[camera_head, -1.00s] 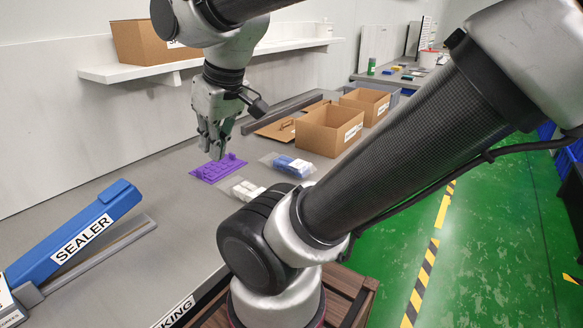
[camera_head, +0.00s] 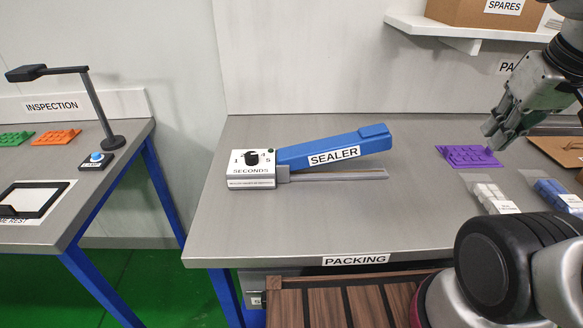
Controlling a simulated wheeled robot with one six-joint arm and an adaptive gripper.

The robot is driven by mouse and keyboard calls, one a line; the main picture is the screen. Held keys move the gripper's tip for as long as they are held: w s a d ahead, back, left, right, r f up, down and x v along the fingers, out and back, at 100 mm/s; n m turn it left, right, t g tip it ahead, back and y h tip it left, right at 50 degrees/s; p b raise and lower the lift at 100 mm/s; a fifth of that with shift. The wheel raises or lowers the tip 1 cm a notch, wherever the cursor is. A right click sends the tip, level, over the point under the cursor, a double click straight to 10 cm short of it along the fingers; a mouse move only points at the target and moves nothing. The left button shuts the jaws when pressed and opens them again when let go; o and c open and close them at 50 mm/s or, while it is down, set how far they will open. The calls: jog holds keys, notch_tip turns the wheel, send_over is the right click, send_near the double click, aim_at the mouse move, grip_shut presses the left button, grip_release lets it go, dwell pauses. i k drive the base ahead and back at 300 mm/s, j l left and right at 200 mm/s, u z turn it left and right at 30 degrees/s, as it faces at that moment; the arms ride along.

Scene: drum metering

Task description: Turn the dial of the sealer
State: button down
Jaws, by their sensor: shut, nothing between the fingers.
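The sealer (camera_head: 335,147) stands on the packing table, with a blue lever arm raised at a slant over a grey base bar. At its left end is a white control box (camera_head: 252,181) marked "SECONDS". The black round dial (camera_head: 251,158) sits on top of this box, with the numbers 1 and 5 legible beside it. Its exact pointer setting is too small to tell. My gripper (camera_head: 494,138) is at the right, shut and empty, pointing down and left near the purple tray. It is well apart from the sealer and its dial.
A purple tray (camera_head: 468,156) and bags with white blocks (camera_head: 490,196) and blue blocks (camera_head: 555,194) lie at the table's right. The packing table (camera_head: 300,225) is clear before the sealer. A shelf (camera_head: 460,32) hangs above. The inspection table with a lamp (camera_head: 98,105) stands left.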

aim_at(251, 159)
jog(key=l, duration=1.5)
